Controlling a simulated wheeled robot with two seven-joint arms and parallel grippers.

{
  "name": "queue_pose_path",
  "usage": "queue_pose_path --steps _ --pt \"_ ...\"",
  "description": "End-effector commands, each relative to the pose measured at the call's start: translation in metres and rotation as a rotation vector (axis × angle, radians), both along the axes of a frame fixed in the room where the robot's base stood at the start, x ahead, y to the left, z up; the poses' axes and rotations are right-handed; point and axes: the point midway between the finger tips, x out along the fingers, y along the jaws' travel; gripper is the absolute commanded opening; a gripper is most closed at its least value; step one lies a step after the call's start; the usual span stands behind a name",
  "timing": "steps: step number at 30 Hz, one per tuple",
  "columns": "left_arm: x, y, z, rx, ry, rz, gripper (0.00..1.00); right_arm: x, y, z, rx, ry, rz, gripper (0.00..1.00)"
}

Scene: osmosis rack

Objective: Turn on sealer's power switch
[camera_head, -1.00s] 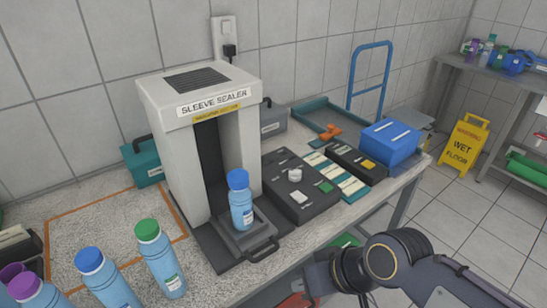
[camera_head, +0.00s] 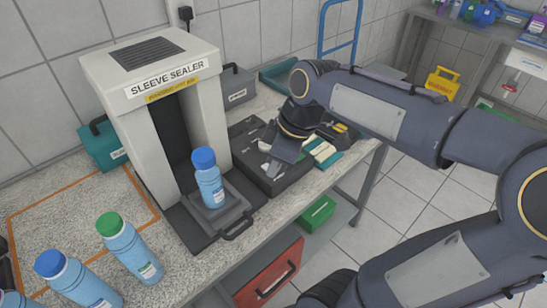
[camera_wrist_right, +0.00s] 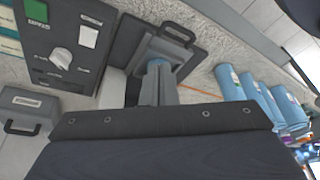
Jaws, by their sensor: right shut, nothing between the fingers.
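The white sleeve sealer (camera_head: 107,88) stands on the bench, with a blue-capped bottle (camera_head: 209,180) on the tray at its opening. A dark control panel (camera_head: 245,150) lies to its right, partly hidden by my right gripper (camera_head: 268,166). In the right wrist view the panel (camera_wrist_right: 50,85) carries a green button (camera_wrist_right: 37,11), a white knob (camera_wrist_right: 61,58) and a white rocker switch (camera_wrist_right: 89,37). The right gripper (camera_wrist_right: 158,68) is shut and empty, above and beside the panel; contact cannot be told. My left gripper is out of view.
Several bottles (camera_head: 129,247) stand at the bench's front left. A teal case (camera_head: 102,147) and a grey case (camera_head: 236,86) flank the sealer. A red drawer (camera_head: 268,278) and green box (camera_head: 317,213) are below the bench. An orange outline (camera_head: 50,205) marks clear bench.

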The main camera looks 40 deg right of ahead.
Motion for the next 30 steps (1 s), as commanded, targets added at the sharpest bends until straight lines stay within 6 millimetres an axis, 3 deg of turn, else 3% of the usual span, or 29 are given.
queue_pose_path --steps 1,6,12,26,30 --pt "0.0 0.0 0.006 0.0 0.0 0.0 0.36 0.025 -0.015 0.007 -0.059 0.031 0.143 0.0" --pt "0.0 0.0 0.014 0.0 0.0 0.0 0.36 0.086 -0.056 0.011 -0.205 0.125 0.602 0.0" --pt "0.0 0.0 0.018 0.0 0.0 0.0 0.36 0.123 -0.078 0.005 -0.26 0.207 0.921 0.0" --pt "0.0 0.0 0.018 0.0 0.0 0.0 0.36 0.13 -0.083 0.003 -0.267 0.223 0.995 0.0" --pt "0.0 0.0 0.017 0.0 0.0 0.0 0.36 0.128 -0.083 -0.007 -0.266 0.225 0.995 0.0"
